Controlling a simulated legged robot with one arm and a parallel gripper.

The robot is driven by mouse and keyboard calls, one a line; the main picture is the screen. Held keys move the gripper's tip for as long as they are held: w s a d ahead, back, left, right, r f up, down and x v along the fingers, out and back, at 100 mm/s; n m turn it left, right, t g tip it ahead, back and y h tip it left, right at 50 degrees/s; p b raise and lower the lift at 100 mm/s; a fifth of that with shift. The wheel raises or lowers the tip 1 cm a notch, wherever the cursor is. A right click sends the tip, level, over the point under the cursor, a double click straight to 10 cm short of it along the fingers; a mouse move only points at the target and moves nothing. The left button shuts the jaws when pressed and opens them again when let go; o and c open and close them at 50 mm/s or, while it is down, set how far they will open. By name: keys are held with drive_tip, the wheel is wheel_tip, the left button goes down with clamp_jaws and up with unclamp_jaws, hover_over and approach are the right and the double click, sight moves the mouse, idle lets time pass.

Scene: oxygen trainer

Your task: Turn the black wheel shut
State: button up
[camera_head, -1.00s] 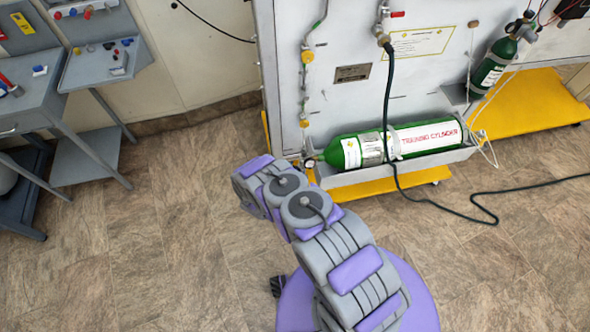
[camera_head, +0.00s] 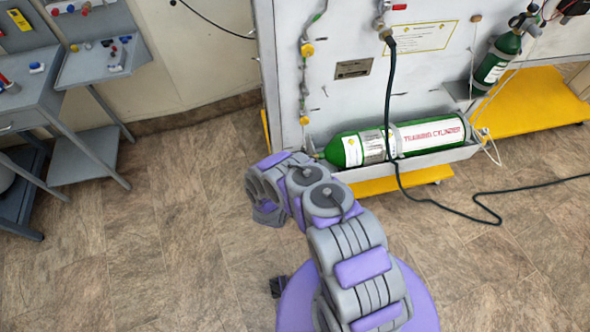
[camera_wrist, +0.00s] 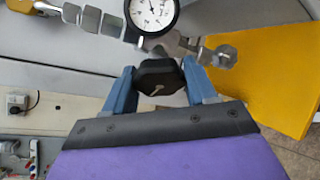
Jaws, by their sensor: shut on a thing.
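The black wheel (camera_wrist: 160,77) shows in the wrist view, just below a round pressure gauge (camera_wrist: 152,12) and its metal fittings. My gripper (camera_wrist: 161,84) has one blue finger on each side of the wheel and is shut on it. In the head view my arm reaches to the left end of the green training cylinder (camera_head: 345,152). There the arm hides the wheel and my gripper's fingers.
The cylinder lies in a grey tray (camera_head: 440,157) on the panel (camera_head: 350,95), above a yellow base (camera_head: 385,185). A black hose (camera_head: 389,100) hangs in front and runs across the floor. A grey workbench (camera_head: 85,65) stands at left. The floor between is clear.

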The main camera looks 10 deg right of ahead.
drive_tip(key=shift+a+f, duration=0.1)
drive_tip(key=shift+a, duration=0.1)
idle(2.0)
drive_tip(key=o, duration=0.8)
drive_tip(key=shift+o, duration=1)
drive_tip(key=p+v, duration=0.1)
drive_tip(key=v, duration=1.6)
drive_tip(key=shift+s, duration=0.2)
drive_tip(key=shift+f, duration=0.1)
